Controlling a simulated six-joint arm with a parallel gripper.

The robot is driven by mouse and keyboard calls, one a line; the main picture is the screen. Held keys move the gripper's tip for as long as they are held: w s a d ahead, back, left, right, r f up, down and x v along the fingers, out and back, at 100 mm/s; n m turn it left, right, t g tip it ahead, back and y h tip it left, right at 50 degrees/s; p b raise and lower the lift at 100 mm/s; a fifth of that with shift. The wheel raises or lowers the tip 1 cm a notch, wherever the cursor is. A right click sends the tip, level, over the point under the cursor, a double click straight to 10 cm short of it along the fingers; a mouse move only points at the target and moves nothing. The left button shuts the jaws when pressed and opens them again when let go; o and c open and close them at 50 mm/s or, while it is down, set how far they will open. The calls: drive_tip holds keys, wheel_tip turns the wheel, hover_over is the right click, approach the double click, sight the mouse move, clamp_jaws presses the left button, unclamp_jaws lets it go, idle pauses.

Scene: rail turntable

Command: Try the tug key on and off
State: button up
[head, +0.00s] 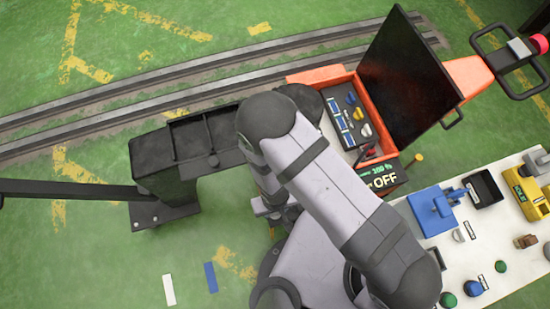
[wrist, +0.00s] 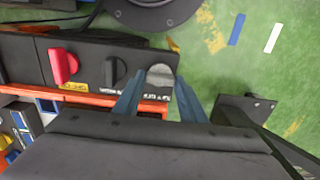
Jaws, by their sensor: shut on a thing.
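The tug (head: 318,75) is an orange-bodied machine in the head view, with its black lid (head: 410,75) raised. Its small display (head: 383,178) reads OFF, with a green percentage above it. In the wrist view, a dark control panel (wrist: 88,72) carries a red knob (wrist: 63,66), a black knob (wrist: 115,72) and a rounded grey key (wrist: 160,77). My gripper (wrist: 160,82) has its two blue-grey fingers on either side of the grey key and is shut on it. The key's lower part and slot are hidden. My arm covers the panel in the head view.
A white table (head: 510,228) at the right holds a blue fixture (head: 432,212), a black tray (head: 486,188), a yellow device (head: 527,190) and several small parts. Curved rails (head: 120,105) cross the green floor behind. A black bar (head: 70,190) extends left.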

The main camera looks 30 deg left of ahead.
idle(0.4)
drive_tip(key=o, duration=1.1)
drive_tip(key=shift+c, duration=0.2)
drive_tip(key=shift+r+p, duration=0.4)
drive_tip(key=shift+r, duration=3.3)
drive_tip(key=shift+w, duration=0.1)
